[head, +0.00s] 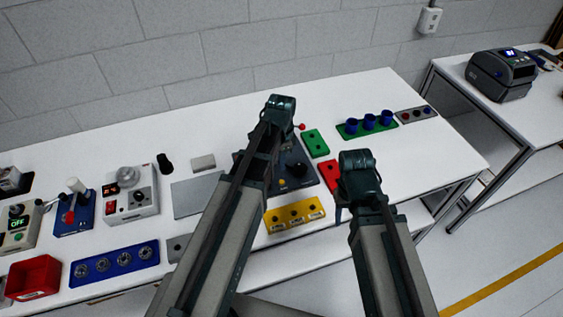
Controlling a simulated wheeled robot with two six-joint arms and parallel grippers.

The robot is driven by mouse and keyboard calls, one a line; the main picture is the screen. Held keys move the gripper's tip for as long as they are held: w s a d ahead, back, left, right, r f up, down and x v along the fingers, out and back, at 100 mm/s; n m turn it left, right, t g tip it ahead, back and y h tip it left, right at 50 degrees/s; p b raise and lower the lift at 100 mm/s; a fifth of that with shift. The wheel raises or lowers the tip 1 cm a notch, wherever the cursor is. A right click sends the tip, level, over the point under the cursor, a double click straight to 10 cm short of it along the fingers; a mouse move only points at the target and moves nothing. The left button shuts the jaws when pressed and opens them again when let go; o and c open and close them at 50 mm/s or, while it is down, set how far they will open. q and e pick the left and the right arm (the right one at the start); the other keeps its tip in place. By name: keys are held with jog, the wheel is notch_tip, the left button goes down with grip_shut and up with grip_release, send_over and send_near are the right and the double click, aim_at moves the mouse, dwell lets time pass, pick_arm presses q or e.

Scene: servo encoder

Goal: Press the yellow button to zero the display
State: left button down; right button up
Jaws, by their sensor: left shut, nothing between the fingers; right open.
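A dark blue-grey panel (301,188) stands on the white table, partly covered by my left arm. The yellow button (282,185) shows on its front part, just right of that arm, with a dark round knob (299,169) beside it. No display is visible on this panel; my arm hides its left part. My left gripper (282,104) is at the far end of the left arm, beyond the button in the picture, shut and empty. My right gripper (358,160) is right of the panel, open. The fingers of both are largely hidden by the arm links.
A yellow block (294,215) lies in front of the panel. A green block (315,143) and a red block (329,175) lie right of it. A grey plate (198,194) and a box with a red display (130,193) are to the left.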

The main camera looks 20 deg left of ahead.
aim_at(281, 182)
pick_arm(q)
notch_tip(281, 182, down, 8)
jog(key=b, duration=0.6)
jog(key=shift+r, duration=0.2)
jog(key=shift+r, duration=0.1)
